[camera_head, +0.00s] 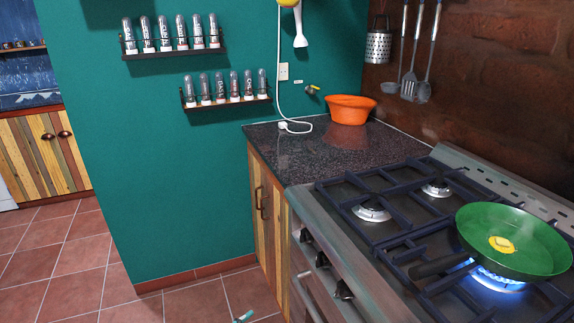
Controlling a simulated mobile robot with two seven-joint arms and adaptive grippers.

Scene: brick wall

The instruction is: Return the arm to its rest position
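Neither of my arms can be made out in the head view, and no gripper shows. A small light-blue piece (243,317) shows at the bottom edge over the floor tiles. It is cut off by the frame, and I cannot tell what it is.
A green pan (535,255) with a yellow lump (501,244) sits over a lit blue flame (497,282) on the stove (335,222). Its dark handle points left. An orange bowl (350,112) stands on the dark counter (290,150). Spice racks (175,54) hang on the wall. The floor (95,245) at left is clear.

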